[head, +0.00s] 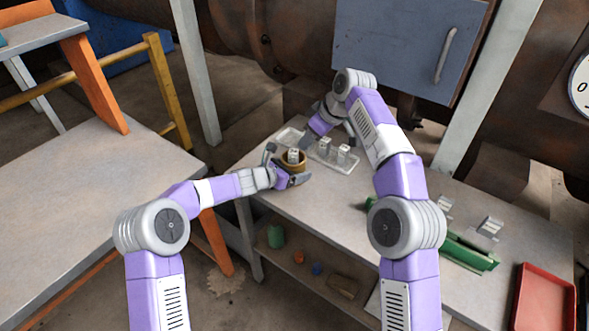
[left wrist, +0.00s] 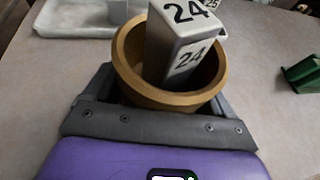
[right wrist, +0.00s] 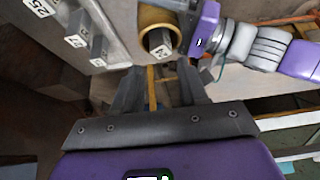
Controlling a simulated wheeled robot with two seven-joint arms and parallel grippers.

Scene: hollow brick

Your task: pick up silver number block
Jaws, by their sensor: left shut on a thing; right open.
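A silver number block (head: 293,154) stands in a brown round pot (head: 294,167) on the table. In the left wrist view the block (left wrist: 180,45) reads 24, leans a little and rises above the pot's rim (left wrist: 126,70). My left gripper (head: 285,177) is shut on the pot, one finger on either side. My right gripper (head: 325,133) is open and empty behind the pot, partly hidden by its own arm. In the right wrist view, the pot (right wrist: 146,18) and its block (right wrist: 160,44) lie just beyond the open fingertips (right wrist: 158,75).
A pale tray (head: 348,167) beside the pot holds more silver blocks (head: 343,153); one reads 25 in the right wrist view (right wrist: 40,6). Farther right are a green holder (head: 470,254), more grey blocks (head: 490,228) and a red tray (head: 545,300).

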